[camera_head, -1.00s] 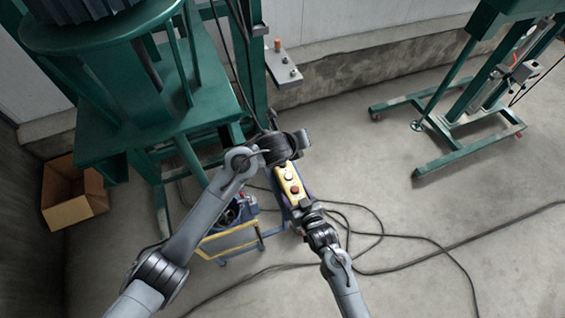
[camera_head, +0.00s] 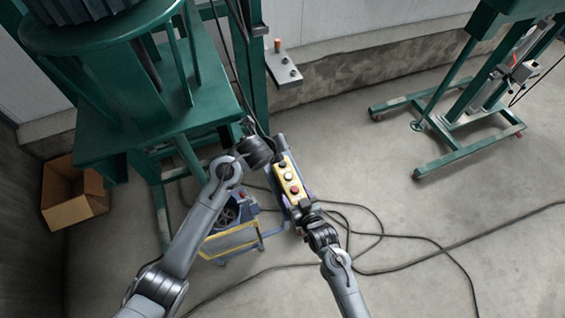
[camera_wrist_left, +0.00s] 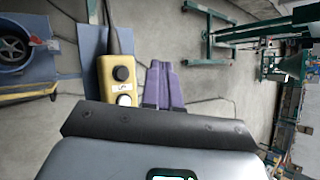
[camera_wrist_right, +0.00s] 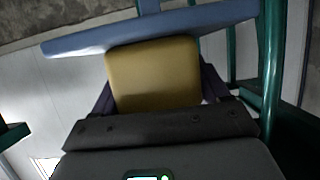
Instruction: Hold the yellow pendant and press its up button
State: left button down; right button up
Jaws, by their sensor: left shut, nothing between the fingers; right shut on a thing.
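The yellow pendant (camera_head: 284,169) is in the middle of the head view, with a black button at its far end, a white one in the middle and a red one near my right gripper. My right gripper (camera_head: 298,203) is shut on the pendant's near end; its fingers flank the yellow body (camera_wrist_right: 153,75) in the right wrist view. My left gripper (camera_wrist_left: 160,70) is shut and empty, its purple fingers together beside the pendant (camera_wrist_left: 107,85). There the black button and part of the white one show; the lower end is hidden.
A blue and yellow wheeled unit (camera_head: 230,240) stands left of the pendant. A green machine (camera_head: 120,100) fills the left, with an open cardboard box (camera_head: 75,207) beside it. Black cables (camera_head: 400,237) lie on the floor. A green stand (camera_head: 468,155) is at the right.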

aim_at(281, 165)
pick_arm(q)
jog(key=shift+f, duration=4)
